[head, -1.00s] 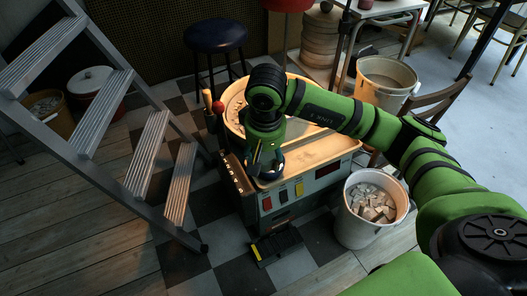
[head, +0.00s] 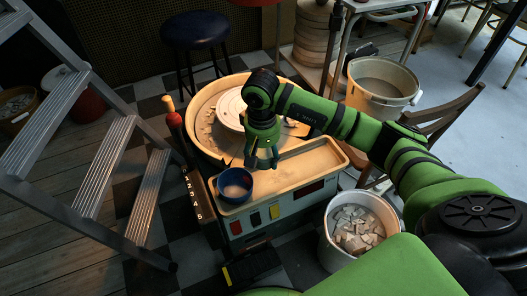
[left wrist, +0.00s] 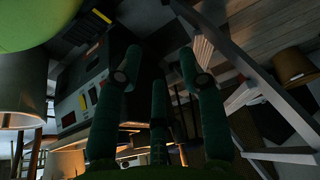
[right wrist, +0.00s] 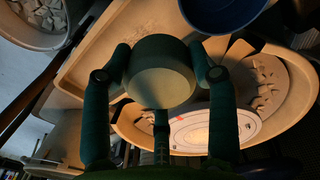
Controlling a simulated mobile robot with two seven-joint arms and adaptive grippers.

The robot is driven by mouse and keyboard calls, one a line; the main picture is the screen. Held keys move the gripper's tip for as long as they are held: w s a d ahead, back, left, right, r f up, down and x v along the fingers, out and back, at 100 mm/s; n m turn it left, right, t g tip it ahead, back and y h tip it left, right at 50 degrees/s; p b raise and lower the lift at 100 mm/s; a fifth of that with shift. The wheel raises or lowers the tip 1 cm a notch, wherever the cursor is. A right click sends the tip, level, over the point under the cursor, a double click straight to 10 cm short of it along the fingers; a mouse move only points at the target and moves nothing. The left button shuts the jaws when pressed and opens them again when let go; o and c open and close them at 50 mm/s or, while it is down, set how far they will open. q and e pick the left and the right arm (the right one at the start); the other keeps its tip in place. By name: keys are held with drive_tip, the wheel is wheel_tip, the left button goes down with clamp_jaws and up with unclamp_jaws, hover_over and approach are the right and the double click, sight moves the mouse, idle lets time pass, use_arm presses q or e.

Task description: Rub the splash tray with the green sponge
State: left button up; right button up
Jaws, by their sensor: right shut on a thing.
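My right gripper (head: 262,160) is over the cream ledge in front of the splash tray, just right of and behind a blue bowl (head: 228,192). In the right wrist view its fingers (right wrist: 160,78) are shut on the round green sponge (right wrist: 161,85). In the head view I cannot make out the sponge among the fingers. The splash tray (head: 204,100) is a cream tub around a pale wheel disc, with clay scraps inside; the right wrist view shows it beyond the sponge (right wrist: 300,118). My left gripper (left wrist: 160,75) is open and empty, with its fingers apart, and is outside the head view.
A bucket of clay pieces (head: 362,230) stands right of the wheel, and another bucket (head: 380,88) stands behind it. A wooden chair (head: 440,120) is at the right. A metal stepladder (head: 100,170) stands at the left, and a stool (head: 194,30) stands behind.

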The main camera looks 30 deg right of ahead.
wheel_tip(320, 180, down, 3)
drive_tip(key=shift+f+b, duration=0.15)
drive_tip(key=shift+b, duration=0.7)
use_arm(q)
drive_tip(key=w+d+r+t+h, duration=0.1)
drive_tip(key=w+d+r+t, duration=0.2)
drive_tip(key=w+r+t, duration=0.3)
drive_tip(key=shift+w+d+r+m, duration=0.3)
drive_tip(key=shift+w+d+m, duration=0.1)
drive_tip(key=shift+w, duration=0.9)
use_arm(e)
drive_tip(key=shift+f, duration=0.1)
use_arm(q)
drive_tip(key=shift+a, duration=0.1)
